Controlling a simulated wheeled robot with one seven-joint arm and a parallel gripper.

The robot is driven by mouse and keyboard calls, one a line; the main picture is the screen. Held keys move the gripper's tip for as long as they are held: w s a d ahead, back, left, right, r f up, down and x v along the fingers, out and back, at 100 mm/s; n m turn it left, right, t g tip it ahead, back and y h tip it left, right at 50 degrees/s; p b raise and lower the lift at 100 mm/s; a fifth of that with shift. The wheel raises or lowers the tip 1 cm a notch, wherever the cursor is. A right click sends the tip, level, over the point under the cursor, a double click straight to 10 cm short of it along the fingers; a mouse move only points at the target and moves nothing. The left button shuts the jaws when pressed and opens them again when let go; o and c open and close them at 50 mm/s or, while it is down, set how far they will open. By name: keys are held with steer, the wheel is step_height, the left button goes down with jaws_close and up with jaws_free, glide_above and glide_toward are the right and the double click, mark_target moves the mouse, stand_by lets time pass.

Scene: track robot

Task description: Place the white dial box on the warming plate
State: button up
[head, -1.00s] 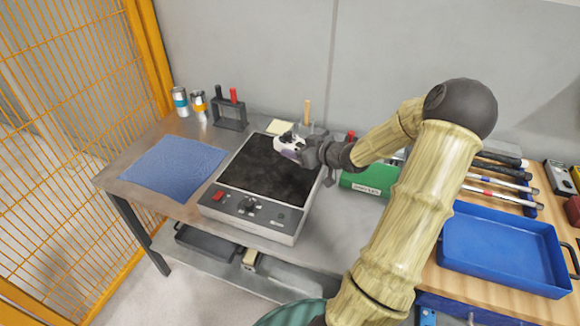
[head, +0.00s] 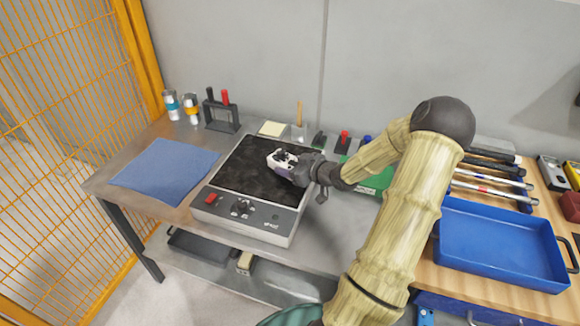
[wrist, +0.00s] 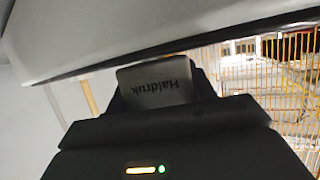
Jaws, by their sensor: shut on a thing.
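The white dial box (head: 281,157) is held over the right part of the warming plate. The plate (head: 247,173) has a black top and a pale front panel with a red switch and a dial. My gripper (head: 293,166) is shut on the box from the right. In the wrist view the box (wrist: 157,82) shows between the dark fingers, its "Haldruk" lettering upside down. The box looks low over the black top; I cannot tell whether it touches. Its underside is hidden.
A blue cloth (head: 165,170) lies left of the plate. A small rack (head: 220,112) and cans (head: 190,107) stand behind. A green case (head: 376,180) is partly hidden by my arm. A blue tray (head: 500,246) lies at right. The black top left of the box is clear.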

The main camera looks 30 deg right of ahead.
steer(key=shift+f, duration=0.1)
steer(key=o, duration=1.1)
steer(key=shift+w, duration=0.1)
steer(key=shift+d, duration=0.1)
steer(key=shift+s, duration=0.2)
steer(key=p+v, duration=0.2)
steer(key=v, duration=1)
steer(key=shift+w, duration=0.1)
